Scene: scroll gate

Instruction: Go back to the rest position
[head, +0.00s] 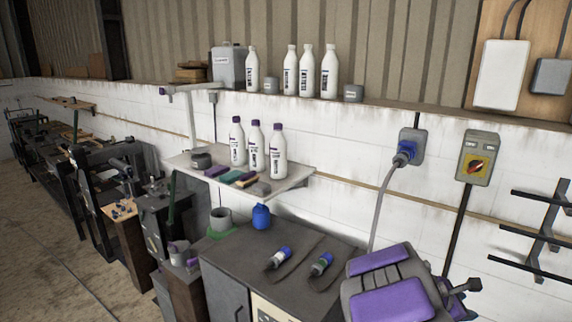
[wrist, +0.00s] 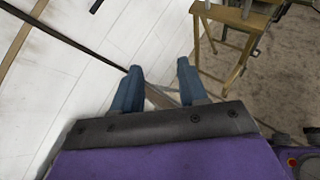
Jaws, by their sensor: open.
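My gripper (wrist: 157,82) shows in the wrist view as two blue-grey fingers beyond a dark edge and a purple cover. The fingers are apart, with nothing between them. They point toward the foot of the white wall, beside the floor. In the head view, my purple and grey arm is folded at the lower right, in front of the wall and the dark cabinet top. I cannot make out the fingers there.
A dark cabinet (head: 238,258) carries two blue-ended connectors and a blue container (head: 261,217). A shelf (head: 295,180) with bottles hangs above it. A plugged socket (head: 410,146) and rotary switch (head: 477,160) are on the wall. A wooden stand (wrist: 237,20) is near the gripper.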

